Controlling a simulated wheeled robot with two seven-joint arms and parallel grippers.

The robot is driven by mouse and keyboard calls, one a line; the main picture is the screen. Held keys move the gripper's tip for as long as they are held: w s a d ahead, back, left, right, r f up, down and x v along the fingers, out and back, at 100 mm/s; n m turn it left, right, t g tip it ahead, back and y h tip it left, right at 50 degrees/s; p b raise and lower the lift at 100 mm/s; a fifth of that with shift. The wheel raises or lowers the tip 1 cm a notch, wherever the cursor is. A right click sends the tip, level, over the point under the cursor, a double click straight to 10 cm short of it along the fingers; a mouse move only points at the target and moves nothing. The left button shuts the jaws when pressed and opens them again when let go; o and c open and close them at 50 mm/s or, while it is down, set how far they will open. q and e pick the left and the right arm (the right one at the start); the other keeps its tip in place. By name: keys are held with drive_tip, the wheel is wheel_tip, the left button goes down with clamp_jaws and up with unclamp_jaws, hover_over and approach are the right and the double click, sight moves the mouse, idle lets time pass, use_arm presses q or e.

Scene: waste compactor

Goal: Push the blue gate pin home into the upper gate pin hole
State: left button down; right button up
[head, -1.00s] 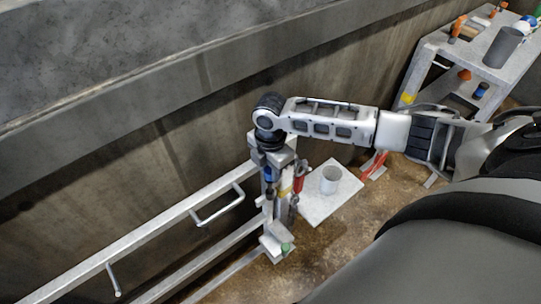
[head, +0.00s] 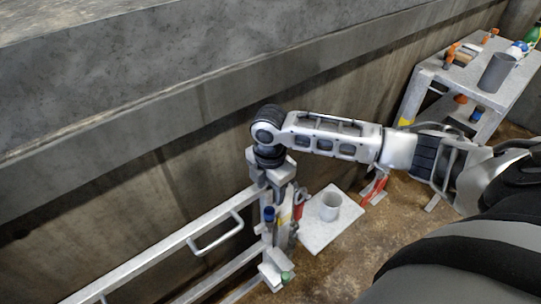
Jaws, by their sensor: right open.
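My right gripper (head: 273,188) points down over the top of the grey gate post (head: 268,238), at the end of the rail, with its jaws open. A blue piece (head: 269,214), which looks like the gate pin, shows upright at the post just below the fingers. Whether the fingers touch it is too small to tell. The upper gate pin hole is hidden by the gripper and post, so I cannot tell how deep the pin sits. My left gripper is not in view.
A red tool (head: 299,204) hangs right of the post. The gate rail (head: 160,247) with handles runs left. A concrete wall (head: 140,180) rises behind. A grey bench (head: 500,85) holds several items.

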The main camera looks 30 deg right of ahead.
wheel_tip(320, 180, up, 12)
drive_tip(key=shift+s, duration=0.15)
idle(0.5)
drive_tip(key=s+a+f+m+t+y, duration=0.1)
drive_tip(key=s+a+f+m, duration=0.2)
drive_tip(key=s+a+f, duration=0.15)
drive_tip(key=s+a+f+m+t+y, duration=0.1)
drive_tip(key=s+a+f+m, duration=0.15)
drive_tip(key=a, duration=0.35)
drive_tip(key=s+d+f+m+t+h, duration=0.1)
drive_tip(key=s+d+f+m, duration=0.15)
drive_tip(key=s+m, duration=0.35)
drive_tip(key=s+d+f+m+h, duration=0.1)
drive_tip(key=s+d+m, duration=0.2)
drive_tip(key=s+m, duration=0.3)
drive_tip(key=w+a+f+t+y, duration=0.2)
drive_tip(key=w+a+f+t, duration=0.3)
drive_tip(key=f, duration=0.4)
drive_tip(key=shift+w+a+n+t+y, duration=0.35)
drive_tip(key=shift+w+t, duration=0.45)
drive_tip(key=shift+t, duration=0.2)
